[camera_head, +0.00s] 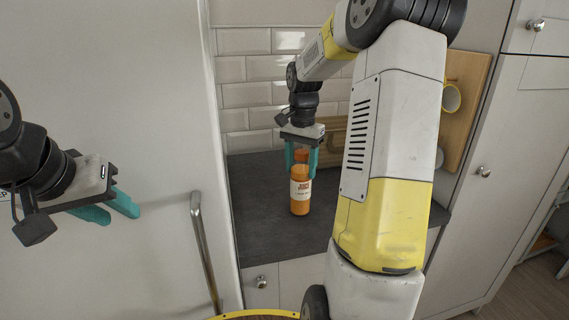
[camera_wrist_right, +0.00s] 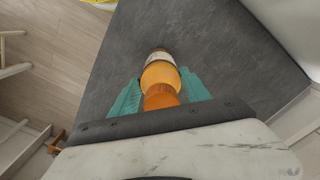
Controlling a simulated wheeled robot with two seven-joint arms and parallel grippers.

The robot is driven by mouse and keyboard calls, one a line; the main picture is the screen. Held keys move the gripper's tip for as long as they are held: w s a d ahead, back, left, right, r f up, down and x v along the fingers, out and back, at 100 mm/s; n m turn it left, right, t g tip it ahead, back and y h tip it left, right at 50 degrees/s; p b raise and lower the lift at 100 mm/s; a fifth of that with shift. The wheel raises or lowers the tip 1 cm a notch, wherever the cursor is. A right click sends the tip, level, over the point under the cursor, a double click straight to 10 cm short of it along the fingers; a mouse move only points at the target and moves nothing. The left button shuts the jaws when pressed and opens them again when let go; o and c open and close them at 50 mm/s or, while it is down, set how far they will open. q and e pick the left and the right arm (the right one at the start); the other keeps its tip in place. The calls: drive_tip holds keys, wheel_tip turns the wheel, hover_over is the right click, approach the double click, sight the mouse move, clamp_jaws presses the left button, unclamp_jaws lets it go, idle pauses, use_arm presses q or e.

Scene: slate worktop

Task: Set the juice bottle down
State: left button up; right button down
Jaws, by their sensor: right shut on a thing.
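The juice bottle (camera_head: 300,193) is orange with a white label and an orange cap, and it is upright at the slate worktop (camera_head: 262,225). My right gripper (camera_head: 301,170) is shut on the bottle from above, with a teal finger on each side of its upper part. In the right wrist view the bottle (camera_wrist_right: 160,75) is between the two teal fingers (camera_wrist_right: 162,98). I cannot tell for sure whether its base touches the worktop. My left gripper (camera_head: 116,211) is at the left, empty and away from the worktop; its fingers overlap in this view.
A wooden box (camera_head: 333,148) stands at the back of the worktop near the tiled wall (camera_head: 249,95). A wooden board (camera_head: 470,95) and a mug (camera_head: 451,97) are at the right, behind my arm. The worktop's front left is clear.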

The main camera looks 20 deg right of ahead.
drive_tip(key=shift+f, duration=0.1)
drive_tip(key=c, duration=0.5)
unclamp_jaws()
wheel_tip(320, 180, up, 12)
drive_tip(key=shift+s+r, duration=0.1)
drive_tip(key=s+a+f+n+t+y, duration=0.1)
drive_tip(key=s+a+n+t, duration=0.2)
drive_tip(key=s, duration=0.8)
drive_tip(key=s+a+f+n+t+y, duration=0.1)
drive_tip(key=s+a+n+t, duration=0.2)
drive_tip(key=s+a+n, duration=0.4)
drive_tip(key=s+a, duration=0.2)
drive_tip(key=s, duration=0.1)
drive_tip(key=shift+s+f, duration=0.15)
drive_tip(key=shift+s, duration=0.2)
